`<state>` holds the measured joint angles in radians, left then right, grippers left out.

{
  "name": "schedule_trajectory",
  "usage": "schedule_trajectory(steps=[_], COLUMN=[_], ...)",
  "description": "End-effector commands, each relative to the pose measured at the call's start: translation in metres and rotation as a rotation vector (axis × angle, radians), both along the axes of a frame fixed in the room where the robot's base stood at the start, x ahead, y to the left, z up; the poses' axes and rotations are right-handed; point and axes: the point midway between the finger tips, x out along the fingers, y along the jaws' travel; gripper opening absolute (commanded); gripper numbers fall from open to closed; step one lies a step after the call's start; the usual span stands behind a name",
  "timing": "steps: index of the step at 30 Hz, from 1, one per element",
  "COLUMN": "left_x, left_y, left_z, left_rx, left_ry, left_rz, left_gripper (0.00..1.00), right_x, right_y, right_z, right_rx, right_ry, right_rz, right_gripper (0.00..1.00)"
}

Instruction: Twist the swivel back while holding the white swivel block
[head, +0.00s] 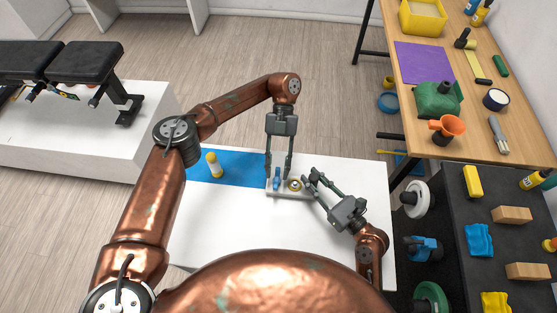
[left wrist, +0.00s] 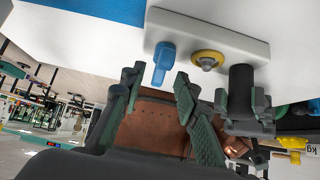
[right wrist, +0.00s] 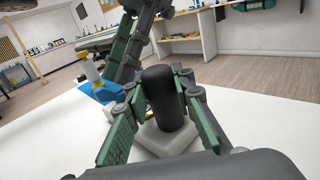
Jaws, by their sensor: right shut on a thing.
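The white swivel block (head: 276,194) lies on the white table in front of me. In the left wrist view, the block (left wrist: 225,40) carries a blue lever (left wrist: 163,60), a yellow ring (left wrist: 207,59) with a grey centre, and a black post (left wrist: 240,80). My left gripper (head: 278,178) points down over the block. Its fingers are apart on either side of the blue lever, with nothing visibly pinched; they also show in the left wrist view (left wrist: 155,88). My right gripper (right wrist: 165,110) is shut on the upright black post (right wrist: 160,92), low by the block.
A blue mat (head: 235,166) with a yellow-and-white bottle (head: 213,164) on it lies left of the block. The front of the white table (head: 220,225) is clear. A wooden bench (head: 440,58) and a black shelf (head: 450,215) with several items stand at the right.

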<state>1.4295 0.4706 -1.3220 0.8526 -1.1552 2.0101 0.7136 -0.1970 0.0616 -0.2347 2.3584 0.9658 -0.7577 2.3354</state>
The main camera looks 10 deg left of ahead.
Motion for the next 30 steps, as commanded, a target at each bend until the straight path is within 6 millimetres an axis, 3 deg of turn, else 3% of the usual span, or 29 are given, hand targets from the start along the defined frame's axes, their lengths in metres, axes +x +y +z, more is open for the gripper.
schedule_trajectory(steps=[5, 12, 28, 29, 30], left_x=[0.020, 0.030, 0.034, 0.034, 0.034], left_y=[-0.001, -0.001, -0.001, -0.001, -0.001], left_z=[0.020, 0.030, 0.034, 0.034, 0.034], left_rx=[0.004, 0.004, 0.000, -0.001, 0.000], left_ry=[-0.006, 0.001, 0.000, 0.000, 0.000], left_rz=[0.001, -0.001, 0.000, -0.001, 0.000], left_gripper=[0.29, 0.29, 0.29, 0.29, 0.29], right_x=[0.000, 0.000, 0.000, 0.000, 0.000], right_y=[0.000, 0.000, 0.000, 0.000, 0.000], right_z=[0.000, 0.000, 0.000, 0.000, 0.000], right_rx=[-0.001, -0.001, -0.001, -0.001, -0.001], right_ry=[0.001, 0.001, 0.001, 0.001, 0.001], right_rz=[0.000, 0.000, 0.000, 0.000, 0.000], right_gripper=[0.00, 0.00, 0.00, 0.24, 0.26])
